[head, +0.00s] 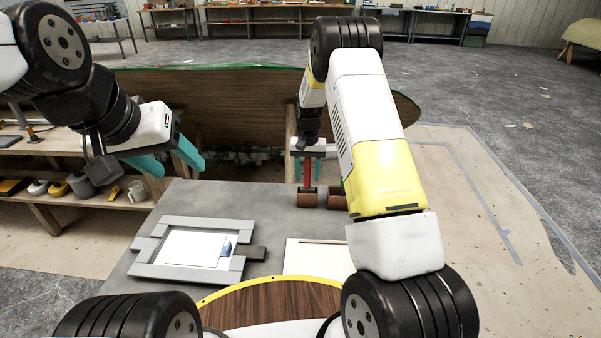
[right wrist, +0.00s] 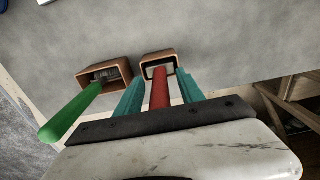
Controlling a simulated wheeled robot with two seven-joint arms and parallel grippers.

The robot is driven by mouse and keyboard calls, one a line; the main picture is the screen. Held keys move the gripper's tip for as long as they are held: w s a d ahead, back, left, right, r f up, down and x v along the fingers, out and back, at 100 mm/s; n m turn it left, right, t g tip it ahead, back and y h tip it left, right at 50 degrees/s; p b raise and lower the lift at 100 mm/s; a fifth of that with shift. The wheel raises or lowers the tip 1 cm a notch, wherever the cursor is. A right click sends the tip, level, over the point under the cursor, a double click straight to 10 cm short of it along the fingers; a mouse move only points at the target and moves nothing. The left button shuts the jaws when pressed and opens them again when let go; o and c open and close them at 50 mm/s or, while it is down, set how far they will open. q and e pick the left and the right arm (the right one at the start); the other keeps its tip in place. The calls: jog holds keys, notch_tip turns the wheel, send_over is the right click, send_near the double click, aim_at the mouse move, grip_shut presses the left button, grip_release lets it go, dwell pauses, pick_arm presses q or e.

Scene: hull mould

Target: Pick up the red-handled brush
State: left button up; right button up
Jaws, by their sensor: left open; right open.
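The red-handled brush (head: 307,172) stands upright at the far edge of the grey table, its lower end in a small brown box-shaped holder (head: 307,199). My right gripper (head: 308,178) is open around it. In the right wrist view the red handle (right wrist: 160,92) runs between the two teal fingers, with a gap on each side. The bristles are hidden inside the holder (right wrist: 159,61). My left gripper (head: 180,166) is open and empty in the air, at the left near the wooden shelf.
A green-handled brush (right wrist: 76,112) stands in a second brown holder (right wrist: 104,75) beside the red one. A grey frame (head: 186,250) with a white sheet lies on the grey table (head: 160,210). A wooden shelf (head: 52,196) with mugs and tools is at left. A hull mould (head: 240,92) spans behind.

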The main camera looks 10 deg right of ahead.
grip_shut()
